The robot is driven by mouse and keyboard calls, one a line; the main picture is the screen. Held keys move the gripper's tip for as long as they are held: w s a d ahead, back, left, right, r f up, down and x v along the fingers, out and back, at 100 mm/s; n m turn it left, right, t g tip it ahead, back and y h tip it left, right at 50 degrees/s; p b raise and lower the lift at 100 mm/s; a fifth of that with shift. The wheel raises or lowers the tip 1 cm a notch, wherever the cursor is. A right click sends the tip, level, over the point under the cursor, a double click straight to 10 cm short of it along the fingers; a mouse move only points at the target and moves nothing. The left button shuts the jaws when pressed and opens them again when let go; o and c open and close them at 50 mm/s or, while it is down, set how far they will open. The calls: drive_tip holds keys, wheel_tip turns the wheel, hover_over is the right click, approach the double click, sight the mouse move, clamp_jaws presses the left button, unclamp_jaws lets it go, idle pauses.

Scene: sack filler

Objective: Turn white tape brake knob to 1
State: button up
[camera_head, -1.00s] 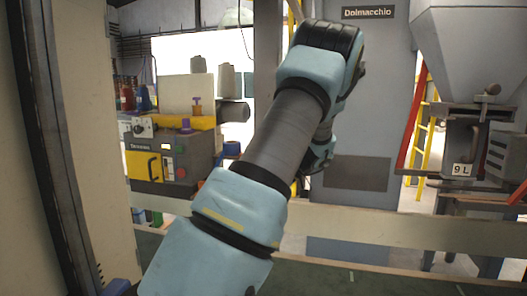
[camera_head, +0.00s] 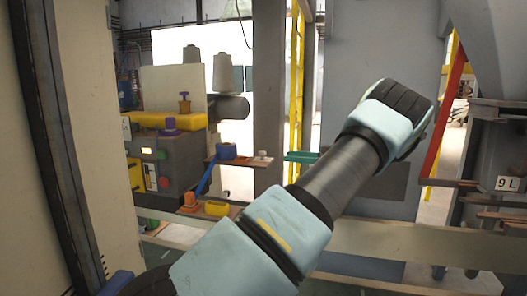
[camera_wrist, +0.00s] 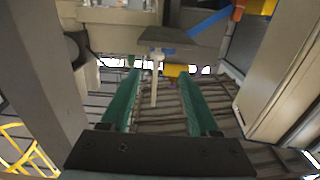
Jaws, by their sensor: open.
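A small white knob (camera_head: 263,155) sits on a brown plate (camera_head: 250,161) beside a blue tape roll (camera_head: 226,151) in the head view. I cannot read a scale or its setting. In the wrist view a slim white piece (camera_wrist: 154,88), likely this knob's part, shows between the two green fingers of my gripper (camera_wrist: 158,74), apart from both. My gripper is open and empty. In the head view a green finger (camera_head: 301,157) shows just right of the knob; the rest is hidden behind my arm.
A grey machine (camera_head: 178,160) with a yellow top, purple knobs and coloured buttons stands at the left. An orange piece (camera_head: 190,201) and a yellow block (camera_head: 216,208) lie below the plate. A grey post (camera_head: 268,90) rises behind the knob. A beige rail (camera_head: 400,243) crosses in front.

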sight(263, 152)
drive_tip(key=a+p, duration=0.1)
drive_tip(key=a, duration=0.2)
drive_tip(key=w+a+p, duration=0.1)
drive_tip(key=a, duration=0.2)
drive_tip(key=w+a+p, duration=0.1)
drive_tip(key=a+p, duration=0.1)
drive_tip(key=a, duration=0.1)
drive_tip(key=shift+w+r, duration=0.15)
drive_tip(key=shift+r, duration=0.05)
drive_tip(key=shift+w+a+f, duration=0.15)
drive_tip(key=shift+a, duration=0.6)
drive_tip(key=shift+c, duration=0.2)
clamp_jaws()
